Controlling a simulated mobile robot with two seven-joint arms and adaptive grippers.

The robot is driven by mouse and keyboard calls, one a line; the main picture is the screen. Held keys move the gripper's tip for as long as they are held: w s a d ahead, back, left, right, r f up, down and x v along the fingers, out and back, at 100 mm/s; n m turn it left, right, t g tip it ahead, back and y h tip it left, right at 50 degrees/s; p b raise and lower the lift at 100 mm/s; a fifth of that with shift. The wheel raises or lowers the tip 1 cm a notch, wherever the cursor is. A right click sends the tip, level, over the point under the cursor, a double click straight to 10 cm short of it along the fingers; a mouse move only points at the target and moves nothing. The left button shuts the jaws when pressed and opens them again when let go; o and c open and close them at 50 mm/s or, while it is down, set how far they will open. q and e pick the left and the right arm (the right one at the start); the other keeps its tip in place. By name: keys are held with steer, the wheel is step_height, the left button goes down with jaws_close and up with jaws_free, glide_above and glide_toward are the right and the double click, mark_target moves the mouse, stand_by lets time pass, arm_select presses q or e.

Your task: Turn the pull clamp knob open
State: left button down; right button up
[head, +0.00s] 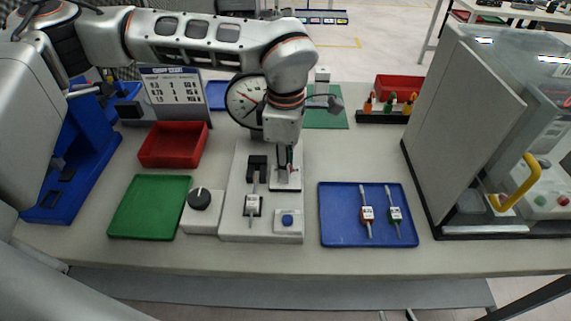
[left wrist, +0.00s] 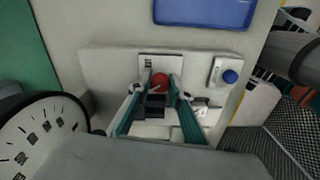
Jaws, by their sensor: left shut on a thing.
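The red clamp knob (left wrist: 160,81) sits on a light plate (head: 287,184) of the pale fixture (head: 234,214). In the head view only a small bit of red shows under my left gripper (head: 285,168). My left gripper reaches down from above, with its two teal fingers on either side of the knob in the left wrist view (left wrist: 162,85). It is shut on the knob. A dark block (left wrist: 155,106) shows between the fingers below the knob. The knob's turn angle is hard to tell. My right gripper is not in view.
A blue button (head: 287,220) and a black clamp (head: 257,166) are close by on the fixture. A black dial (head: 200,199) and green tray (head: 150,207) lie left. A blue tray (head: 340,225) with two tools lies right, before a grey cabinet (head: 462,130). A gauge (head: 246,101) stands behind.

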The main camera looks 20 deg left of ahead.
arm_select(q)
steer(key=shift+n, duration=0.9)
steer(key=c, duration=1.8)
jaws_free()
step_height(320, 180, up, 12)
